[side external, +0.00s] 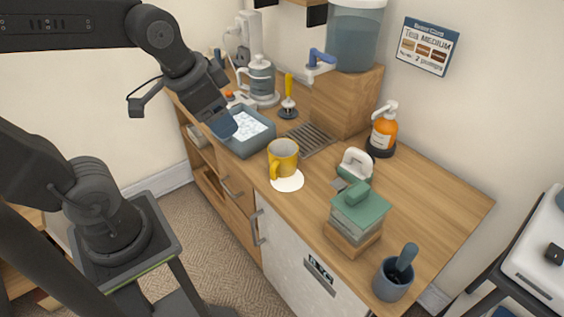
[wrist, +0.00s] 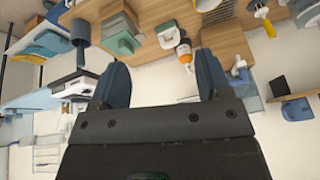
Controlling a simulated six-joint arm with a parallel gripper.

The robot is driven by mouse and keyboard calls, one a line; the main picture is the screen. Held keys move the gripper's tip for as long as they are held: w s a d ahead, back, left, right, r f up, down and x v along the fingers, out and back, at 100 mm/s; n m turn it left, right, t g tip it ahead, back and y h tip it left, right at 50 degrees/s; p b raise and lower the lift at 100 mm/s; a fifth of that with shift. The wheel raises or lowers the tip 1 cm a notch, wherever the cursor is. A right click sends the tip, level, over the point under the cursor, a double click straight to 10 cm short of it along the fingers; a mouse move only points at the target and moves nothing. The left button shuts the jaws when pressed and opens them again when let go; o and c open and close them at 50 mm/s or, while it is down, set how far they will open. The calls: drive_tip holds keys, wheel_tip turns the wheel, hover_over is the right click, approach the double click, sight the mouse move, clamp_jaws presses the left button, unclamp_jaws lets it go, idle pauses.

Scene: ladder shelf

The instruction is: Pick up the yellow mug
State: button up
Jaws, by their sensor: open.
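The yellow mug (side external: 285,161) stands upright on the wooden counter in the side external view, its handle towards the front. A white round coaster (side external: 288,182) shows just in front of its base; I cannot tell whether the mug rests on its edge. My gripper (side external: 222,124) is above the left part of the counter, by the grey-blue tub, left of and apart from the mug. In the wrist view, the two blue fingers of my gripper (wrist: 163,82) are spread with nothing between them. I cannot make out the mug surely in the wrist view.
The grey-blue tub (side external: 233,145) with white contents stands left of the mug. Behind are a drain grate (side external: 307,138) and a water dispenser (side external: 355,40) on a wooden block. A green-lidded container (side external: 358,215) and a dark cup (side external: 391,281) stand at the right.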

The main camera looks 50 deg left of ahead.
drive_tip(key=w+a+f+m+g, duration=0.1)
drive_tip(key=w+a+f+m, duration=0.15)
drive_tip(key=w, duration=0.25)
drive_tip(key=w+a+f+m+g, duration=0.1)
drive_tip(key=w+a+f+m, duration=0.1)
drive_tip(key=w+m, duration=0.3)
drive_tip(key=m+g, duration=0.3)
drive_tip(key=m, duration=0.4)
hover_over(271, 162)
drive_tip(key=s+d, duration=0.1)
wheel_tip(271, 162, down, 13)
wheel_tip(271, 162, down, 8)
drive_tip(key=shift+s+r, duration=0.1)
drive_tip(key=shift+w+d+f, duration=0.1)
drive_tip(key=shift+f, duration=1.2)
drive_tip(key=shift+w+f, duration=0.1)
drive_tip(key=shift+f, duration=1.15)
clamp_jaws()
